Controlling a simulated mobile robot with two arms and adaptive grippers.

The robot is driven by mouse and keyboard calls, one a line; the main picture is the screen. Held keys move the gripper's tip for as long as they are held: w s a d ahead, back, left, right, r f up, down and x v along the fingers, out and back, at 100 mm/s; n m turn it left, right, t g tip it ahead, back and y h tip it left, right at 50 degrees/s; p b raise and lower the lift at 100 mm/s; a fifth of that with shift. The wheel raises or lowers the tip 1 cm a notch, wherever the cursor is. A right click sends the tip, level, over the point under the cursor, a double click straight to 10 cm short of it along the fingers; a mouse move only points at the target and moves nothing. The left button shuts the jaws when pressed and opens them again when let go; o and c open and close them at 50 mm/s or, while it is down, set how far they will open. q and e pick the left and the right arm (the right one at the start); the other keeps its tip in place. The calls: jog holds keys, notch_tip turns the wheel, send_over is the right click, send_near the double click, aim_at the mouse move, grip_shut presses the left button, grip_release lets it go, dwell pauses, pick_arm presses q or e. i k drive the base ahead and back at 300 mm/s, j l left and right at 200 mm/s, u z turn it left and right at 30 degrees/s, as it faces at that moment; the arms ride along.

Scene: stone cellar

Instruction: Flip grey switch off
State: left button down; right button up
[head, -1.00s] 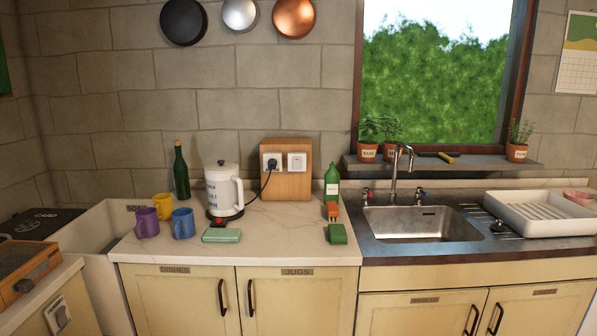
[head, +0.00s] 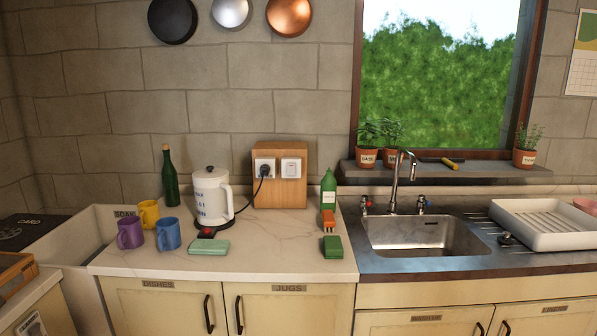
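A pale grey-white rocker switch (head: 291,168) is set in the front of a wooden block (head: 280,197) against the back wall, on the counter. I cannot tell which way its rocker is set. A socket with a black plug (head: 264,168) sits just left of it. Another pale plate, perhaps also a switch (head: 34,327), is cut off at the lower left on a cabinet front; its colour and position are unclear. Neither of my grippers is in view.
A detergent bottle (head: 328,190) stands right. Counter (head: 275,250) before the block is clear.

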aim_at(290, 167)
jog(key=i+l, duration=0.95)
jog(key=l, duration=0.2)
jog(key=i+j+u, duration=0.05)
